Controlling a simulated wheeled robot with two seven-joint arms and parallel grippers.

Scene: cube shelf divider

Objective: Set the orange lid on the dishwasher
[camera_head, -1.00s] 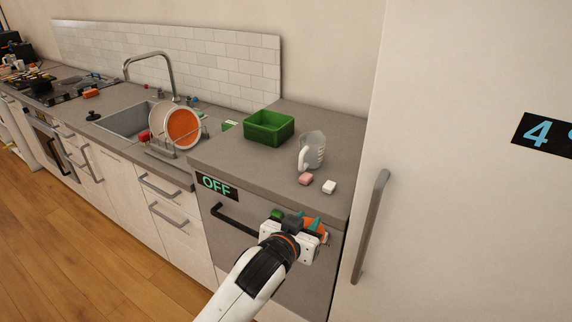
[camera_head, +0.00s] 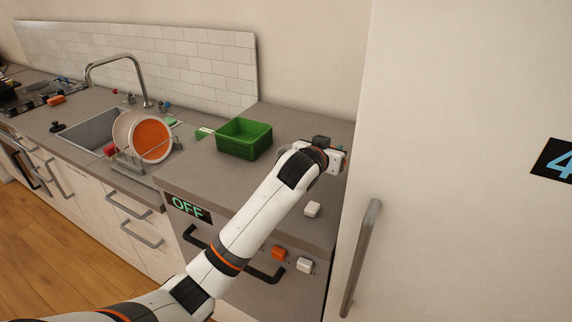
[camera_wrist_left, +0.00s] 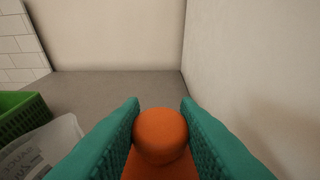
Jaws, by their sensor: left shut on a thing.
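The orange lid (camera_wrist_left: 160,140), with a rounded knob on top, sits between the teal fingers of my left gripper (camera_wrist_left: 160,128) in the left wrist view. The gripper is shut on it. In the head view my left gripper (camera_head: 322,155) is over the back right of the grey-topped dishwasher (camera_head: 205,174), and the lid is hidden there. I cannot tell from these views how high the lid is above the top. A clear jug (camera_wrist_left: 45,148) shows at the lower left of the wrist view; my arm hides it in the head view. My right gripper does not show.
A green basket (camera_head: 244,139) stands on the dishwasher, left of my gripper. A tall white fridge (camera_head: 450,180) rises close on the right. Orange (camera_head: 278,252) and white (camera_head: 304,265) knobs are on the front.

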